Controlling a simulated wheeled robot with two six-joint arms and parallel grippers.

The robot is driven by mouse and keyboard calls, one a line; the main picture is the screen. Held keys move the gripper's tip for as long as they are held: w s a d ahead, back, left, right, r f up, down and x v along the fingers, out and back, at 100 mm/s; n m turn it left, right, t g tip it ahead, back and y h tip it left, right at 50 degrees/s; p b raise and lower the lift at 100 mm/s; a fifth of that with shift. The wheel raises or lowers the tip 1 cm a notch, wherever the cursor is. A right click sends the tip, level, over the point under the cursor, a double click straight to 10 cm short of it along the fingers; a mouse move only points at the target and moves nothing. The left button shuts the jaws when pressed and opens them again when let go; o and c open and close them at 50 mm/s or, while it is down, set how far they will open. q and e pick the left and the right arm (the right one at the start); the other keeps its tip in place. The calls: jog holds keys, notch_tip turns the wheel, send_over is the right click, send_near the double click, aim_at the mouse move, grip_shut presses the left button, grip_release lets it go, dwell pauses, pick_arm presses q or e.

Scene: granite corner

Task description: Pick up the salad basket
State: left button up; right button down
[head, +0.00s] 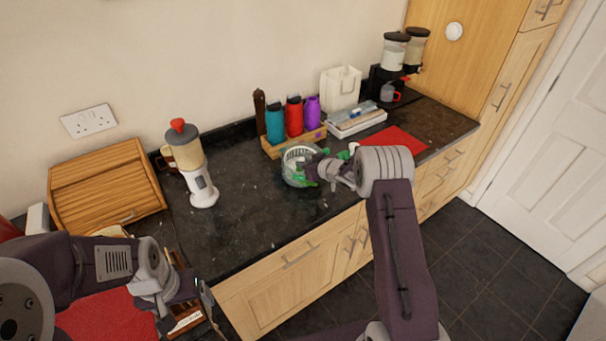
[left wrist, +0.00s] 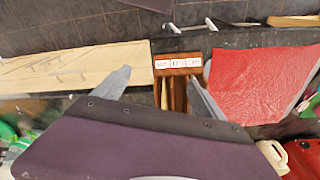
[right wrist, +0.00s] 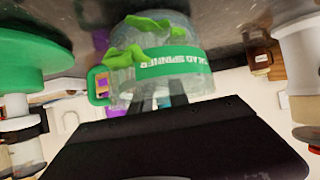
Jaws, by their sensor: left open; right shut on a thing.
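The salad basket (head: 297,157), a clear, pale slotted container with green leaves, sits at the worktop's front middle. In the right wrist view the basket (right wrist: 162,75) shows a green "SALAD SPINNER" label, leaves and a green handle at its left. My right gripper (head: 316,172) is at its right side in the head view. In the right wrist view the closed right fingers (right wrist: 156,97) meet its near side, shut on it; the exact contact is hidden. My left gripper (head: 190,303) is open and empty at lower left, its fingers (left wrist: 165,88) apart above a wooden holder (left wrist: 178,64).
Behind the basket stands a wooden rack (head: 284,146) with several bottles. A red mat (head: 403,139) lies right. A green disc (right wrist: 28,52) is close at left in the right wrist view.

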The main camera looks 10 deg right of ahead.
jog(key=shift+r, duration=0.15)
pick_arm(q)
notch_tip(320, 180, up, 2)
jog(key=shift+r+p, duration=0.1)
jog(key=shift+p, duration=0.95)
pick_arm(e)
notch_tip(320, 180, up, 10)
